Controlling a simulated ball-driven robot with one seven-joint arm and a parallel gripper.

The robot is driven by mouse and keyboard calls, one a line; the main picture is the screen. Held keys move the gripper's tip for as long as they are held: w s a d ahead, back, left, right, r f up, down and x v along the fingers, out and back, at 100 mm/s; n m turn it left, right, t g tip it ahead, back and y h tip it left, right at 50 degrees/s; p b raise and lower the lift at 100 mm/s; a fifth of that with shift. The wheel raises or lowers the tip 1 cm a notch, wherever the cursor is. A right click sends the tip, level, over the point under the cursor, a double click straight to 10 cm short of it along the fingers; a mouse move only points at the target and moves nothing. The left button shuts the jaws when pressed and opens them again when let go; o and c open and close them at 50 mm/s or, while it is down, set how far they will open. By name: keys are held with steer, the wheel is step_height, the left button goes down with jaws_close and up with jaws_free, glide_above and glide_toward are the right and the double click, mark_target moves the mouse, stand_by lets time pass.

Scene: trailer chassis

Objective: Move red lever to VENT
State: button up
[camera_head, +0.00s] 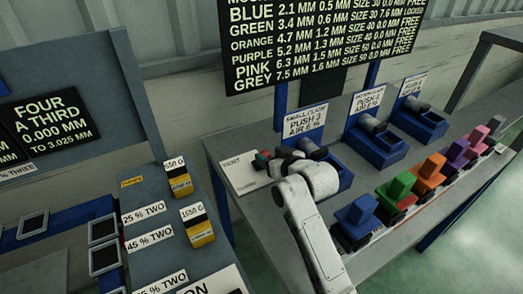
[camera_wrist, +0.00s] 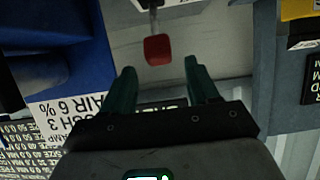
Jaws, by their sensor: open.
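The red lever (camera_wrist: 158,48) shows in the wrist view as a red knob on a thin grey stem. The stem runs up to a pale plate at the top edge. My gripper (camera_wrist: 161,78) is open, with its two dark green fingers pointing toward the knob. The knob lies just beyond the fingertips, roughly centred between them, and nothing is held. In the head view my gripper (camera_head: 267,158) is over the pale VENT panel (camera_head: 238,174), at the left end of the grey bench. My arm and gripper hide most of the lever there, so its setting cannot be told.
A blue clamp station (camera_head: 342,177) stands just right of my gripper, with more blue stations behind. Several coloured blocks, including a blue one (camera_head: 357,209), line the bench front. A separate table (camera_head: 150,200) with yellow weights (camera_head: 180,182) stands left, across a gap.

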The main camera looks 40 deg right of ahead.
mark_target(265, 152)
steer(key=shift+x, duration=3.05)
steer(key=shift+c, duration=0.2)
jaws_close()
